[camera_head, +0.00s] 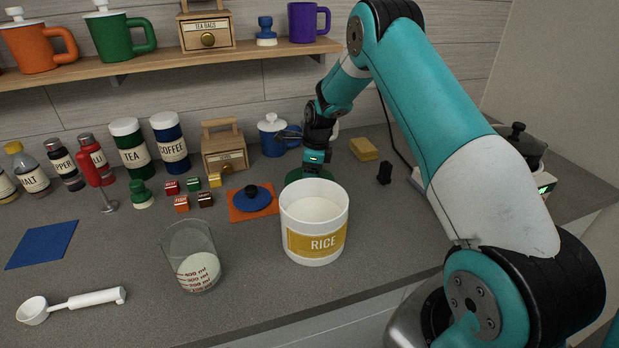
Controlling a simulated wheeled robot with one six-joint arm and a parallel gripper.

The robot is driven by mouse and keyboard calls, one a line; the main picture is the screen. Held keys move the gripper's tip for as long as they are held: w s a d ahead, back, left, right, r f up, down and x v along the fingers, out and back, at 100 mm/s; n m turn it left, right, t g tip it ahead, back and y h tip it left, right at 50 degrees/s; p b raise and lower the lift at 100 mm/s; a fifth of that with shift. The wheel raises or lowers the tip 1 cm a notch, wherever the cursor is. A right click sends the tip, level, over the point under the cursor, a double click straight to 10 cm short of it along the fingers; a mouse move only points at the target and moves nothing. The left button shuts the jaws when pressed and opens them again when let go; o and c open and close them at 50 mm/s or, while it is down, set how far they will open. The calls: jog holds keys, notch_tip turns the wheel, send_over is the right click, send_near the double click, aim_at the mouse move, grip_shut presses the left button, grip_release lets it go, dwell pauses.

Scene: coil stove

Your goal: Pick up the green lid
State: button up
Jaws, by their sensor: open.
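The green lid (294,176) lies on the grey counter behind the white RICE canister (318,245). Only its rim shows; the canister hides its front and my gripper hides its middle. My gripper (314,166) points down right over the lid. Its jaws are open, and the fingertips are too small and covered to see in detail. I cannot tell whether they touch the lid or surround a knob on it.
A blue lid (252,196) on an orange mat (236,214) lies left of the gripper. A blue mug (273,145) stands close behind it. A yellow sponge (364,149) and a small black object (384,173) lie right. A measuring beaker (188,245) stands front left.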

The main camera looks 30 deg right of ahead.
jog(key=shift+f, duration=0.15)
jog(key=shift+c, duration=0.2)
jog(key=c, duration=1)
jog(key=shift+o, duration=0.2)
